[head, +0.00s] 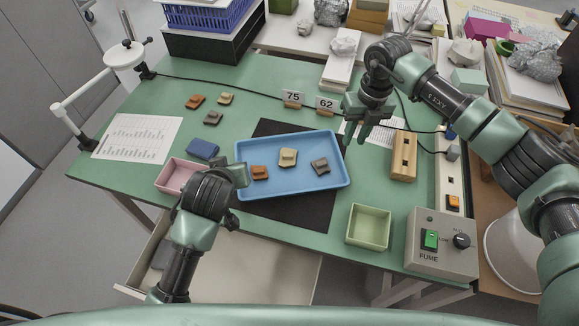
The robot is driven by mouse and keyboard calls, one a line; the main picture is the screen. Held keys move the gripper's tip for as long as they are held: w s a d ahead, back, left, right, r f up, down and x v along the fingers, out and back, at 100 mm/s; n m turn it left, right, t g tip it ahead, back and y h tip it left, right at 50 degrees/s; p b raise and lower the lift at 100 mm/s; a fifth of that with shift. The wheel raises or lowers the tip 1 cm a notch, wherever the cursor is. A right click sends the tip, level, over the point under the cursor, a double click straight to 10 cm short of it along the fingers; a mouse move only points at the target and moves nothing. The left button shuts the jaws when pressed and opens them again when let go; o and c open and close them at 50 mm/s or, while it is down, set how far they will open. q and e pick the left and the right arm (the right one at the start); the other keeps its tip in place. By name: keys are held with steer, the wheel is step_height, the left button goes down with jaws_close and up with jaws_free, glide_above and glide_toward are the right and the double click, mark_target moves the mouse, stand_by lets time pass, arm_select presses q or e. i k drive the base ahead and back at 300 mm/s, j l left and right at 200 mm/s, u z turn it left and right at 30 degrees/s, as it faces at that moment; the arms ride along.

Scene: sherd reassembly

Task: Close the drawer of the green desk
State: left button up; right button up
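The green desk (225,110) fills the middle of the head view. Its drawer (265,275) is pulled out below the front edge, toward me, and shows a pale bottom. My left forearm crosses above the drawer and hides part of it. My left gripper (238,175) is above the desk's front part, by the pink tray and the blue tray's left end; its fingers are too hidden to read. My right gripper (356,136) points down above the desk, right of the blue tray. Its fingers are apart with nothing between them.
A blue tray (310,185) with several sherds lies on a black mat (318,215). A pink tray (172,178), a green tray (369,227) and a fume control box (440,262) stand near the front edge. A white lamp arm (90,92) is clamped at the left.

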mark_target(239, 267)
steer(key=k+l, duration=0.1)
steer(key=k, duration=0.65)
steer(key=k+l, duration=0.1)
steer(key=k, duration=0.65)
